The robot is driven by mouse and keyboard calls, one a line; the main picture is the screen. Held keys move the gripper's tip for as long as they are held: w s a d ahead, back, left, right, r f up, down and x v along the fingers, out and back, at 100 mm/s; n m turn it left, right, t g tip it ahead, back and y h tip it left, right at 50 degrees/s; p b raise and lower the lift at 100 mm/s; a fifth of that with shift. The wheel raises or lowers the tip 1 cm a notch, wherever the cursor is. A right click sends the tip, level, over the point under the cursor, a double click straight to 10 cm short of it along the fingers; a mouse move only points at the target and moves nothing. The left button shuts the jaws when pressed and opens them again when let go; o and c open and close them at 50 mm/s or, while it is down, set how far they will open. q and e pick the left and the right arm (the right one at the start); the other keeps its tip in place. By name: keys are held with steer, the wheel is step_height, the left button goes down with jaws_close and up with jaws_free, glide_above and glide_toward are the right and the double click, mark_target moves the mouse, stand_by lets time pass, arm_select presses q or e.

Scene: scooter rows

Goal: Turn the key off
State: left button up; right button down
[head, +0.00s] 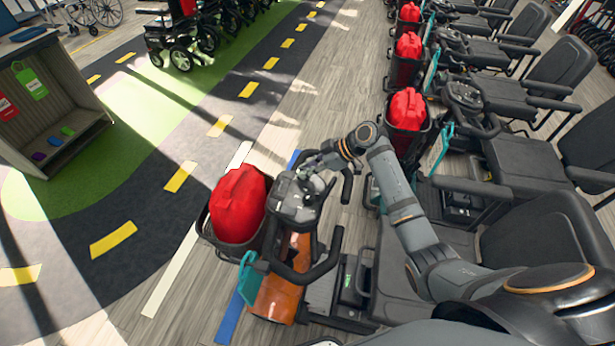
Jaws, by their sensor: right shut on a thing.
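An orange scooter (276,290) stands in the middle, turned out from the row. Its grey steering console (292,198) sits between black handlebars, behind a front basket. My right arm reaches over from the right. My right gripper (316,172) is at the console's far right side, shut on what seems to be the key. The key itself is too small and too covered by the fingers to make out, so its turn position cannot be told. My left gripper is not in view.
A red bag (238,204) fills the scooter's basket. A row of scooters with black seats (541,240) and red bags runs along the right. A wooden cabinet (48,100) stands at left on the green floor. The marked floor lane at left is mostly clear.

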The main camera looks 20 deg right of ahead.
steer(key=n+g+b, duration=0.2)
steer(key=n+b, duration=0.1)
steer(key=shift+f+y, duration=0.2)
steer(key=shift+y, duration=0.2)
steer(key=shift+r+n+g+b, duration=0.15)
steer(key=shift+n+g+b, duration=0.45)
steer(key=shift+n+b, duration=0.4)
steer(key=c, duration=1.3)
jaws_free()
